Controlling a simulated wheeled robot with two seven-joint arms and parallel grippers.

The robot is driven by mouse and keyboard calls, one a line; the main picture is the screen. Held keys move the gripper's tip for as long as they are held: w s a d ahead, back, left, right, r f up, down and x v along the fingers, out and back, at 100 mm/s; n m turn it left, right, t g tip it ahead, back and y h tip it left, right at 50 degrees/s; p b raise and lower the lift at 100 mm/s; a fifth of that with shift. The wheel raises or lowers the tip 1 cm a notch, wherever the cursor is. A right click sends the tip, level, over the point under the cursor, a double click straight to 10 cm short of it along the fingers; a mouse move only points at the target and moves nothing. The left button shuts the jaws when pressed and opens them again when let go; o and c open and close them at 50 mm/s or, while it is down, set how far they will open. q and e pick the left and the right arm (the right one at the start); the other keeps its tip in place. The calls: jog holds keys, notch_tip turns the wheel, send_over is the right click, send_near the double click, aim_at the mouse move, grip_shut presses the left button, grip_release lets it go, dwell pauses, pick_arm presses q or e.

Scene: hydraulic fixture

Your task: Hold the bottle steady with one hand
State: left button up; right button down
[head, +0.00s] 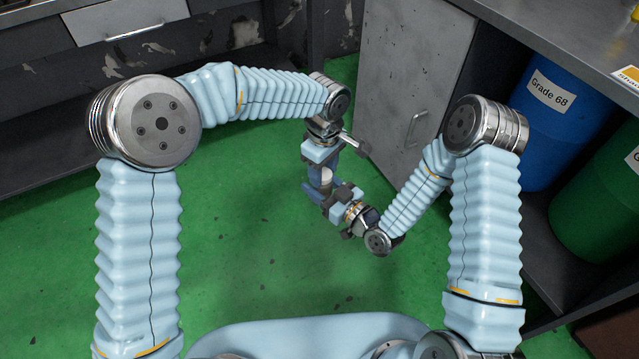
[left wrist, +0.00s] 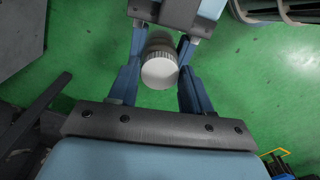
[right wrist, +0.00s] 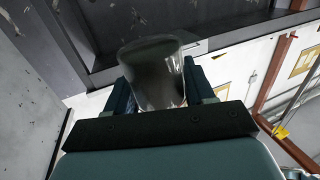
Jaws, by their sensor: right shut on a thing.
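The bottle shows in the head view as a small pale cap (head: 326,175) between my two grippers; its body is mostly hidden there. In the right wrist view the grey, see-through bottle (right wrist: 155,78) stands between the fingers of my right gripper (right wrist: 158,85), which is shut on it. In the left wrist view the white ribbed cap (left wrist: 160,73) faces the camera. My left gripper (left wrist: 162,55) is open, one blue finger on each side of the cap with green floor showing in the gaps. My right gripper's dark bar shows just beyond the cap.
A grey cabinet door (head: 412,80) stands close behind the grippers. A blue drum (head: 560,115) and a green drum (head: 600,200) are under the bench (head: 560,30) at right. The green floor (head: 260,250) below is clear.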

pick_arm(q)
jog(key=c, duration=0.7)
jog(key=m, duration=2)
jog(key=shift+m, duration=0.3)
jog(key=m, duration=0.5)
jog(key=shift+f+m, duration=0.1)
jog(key=shift+m, duration=0.3)
jog(key=m, duration=0.9)
jog(key=o, duration=1.1)
